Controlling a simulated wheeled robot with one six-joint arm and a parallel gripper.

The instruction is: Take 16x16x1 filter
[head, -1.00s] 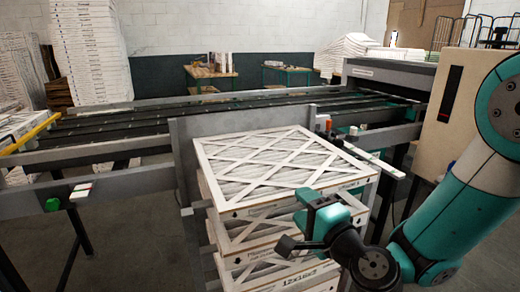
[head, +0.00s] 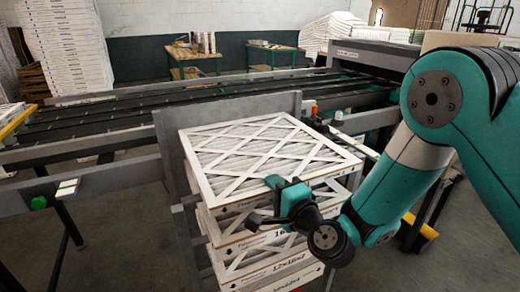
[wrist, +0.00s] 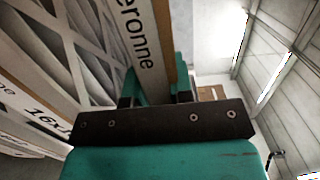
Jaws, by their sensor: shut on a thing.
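A stack of white-framed filters with crossed lattice tops stands in the middle of the head view. The top filter (head: 262,150) lies lattice side up. My gripper (head: 283,187) is at its front edge. In the wrist view my gripper (wrist: 155,97) is shut on a filter's white edge lettered "eronne". Another filter edge with a partly cut "16x1" label (wrist: 45,120) shows to the left. In the head view, the lower filter's side starts with "16" (head: 283,232), the rest hidden by my gripper. Below it is one marked "12x16x2" (head: 272,263).
A grey upright panel (head: 225,112) stands right behind the stack. A conveyor with dark lanes (head: 200,103) runs behind it. A tall pile of boxed filters (head: 68,55) stands at the back left. Green-legged tables (head: 197,62) are at the back. Floor at front left is mostly clear.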

